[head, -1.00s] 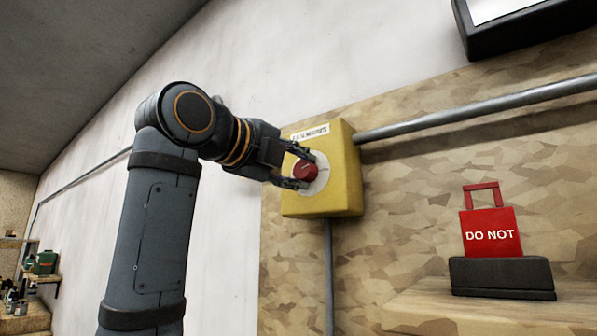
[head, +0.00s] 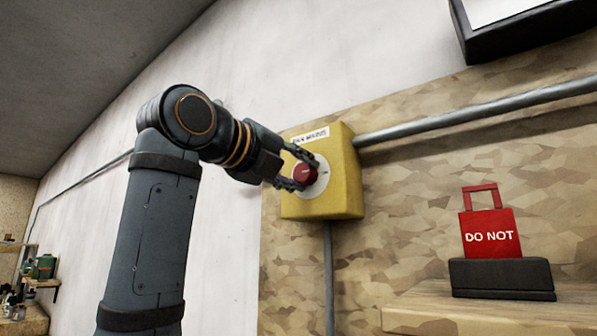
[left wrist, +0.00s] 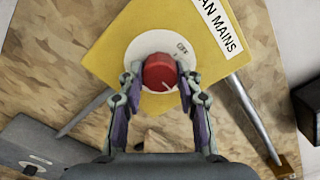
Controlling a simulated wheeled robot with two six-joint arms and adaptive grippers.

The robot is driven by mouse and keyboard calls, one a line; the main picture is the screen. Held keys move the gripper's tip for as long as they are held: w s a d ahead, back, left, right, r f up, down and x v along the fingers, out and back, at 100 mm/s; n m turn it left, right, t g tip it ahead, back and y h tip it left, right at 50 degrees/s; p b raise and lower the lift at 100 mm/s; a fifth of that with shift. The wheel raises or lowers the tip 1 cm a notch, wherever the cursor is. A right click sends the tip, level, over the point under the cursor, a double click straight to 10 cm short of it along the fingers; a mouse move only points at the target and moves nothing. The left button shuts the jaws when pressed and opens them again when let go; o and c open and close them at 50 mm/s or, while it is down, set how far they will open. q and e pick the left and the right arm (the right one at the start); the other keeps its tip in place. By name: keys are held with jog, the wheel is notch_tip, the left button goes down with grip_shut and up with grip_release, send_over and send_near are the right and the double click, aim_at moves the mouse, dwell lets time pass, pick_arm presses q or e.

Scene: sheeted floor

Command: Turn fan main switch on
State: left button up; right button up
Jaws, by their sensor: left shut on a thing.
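The fan main switch is a yellow box (head: 340,185) on the wall board, with a label reading FAN MAINS (left wrist: 220,24) in the left wrist view. A red round knob (head: 306,173) sits on a white dial plate (head: 323,180) on its front. In the left wrist view the knob (left wrist: 160,72) has a pale pointer mark near its lower right edge, and OFF shows on the plate at upper right. My left gripper (head: 297,171) is shut on the knob, one finger on each side of it. The right gripper is out of view.
A grey conduit (head: 470,108) runs right from the box, and another (head: 329,270) runs down. A red DO NOT tag (head: 490,233) stands in a black holder (head: 500,278) on a wooden shelf (head: 430,305) at lower right. A dark-framed panel (head: 520,30) hangs at upper right.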

pick_arm(q)
jog(key=shift+f, duration=0.1)
jog(key=o, duration=1.2)
jog(key=shift+c, duration=0.2)
jog(key=v, duration=1.2)
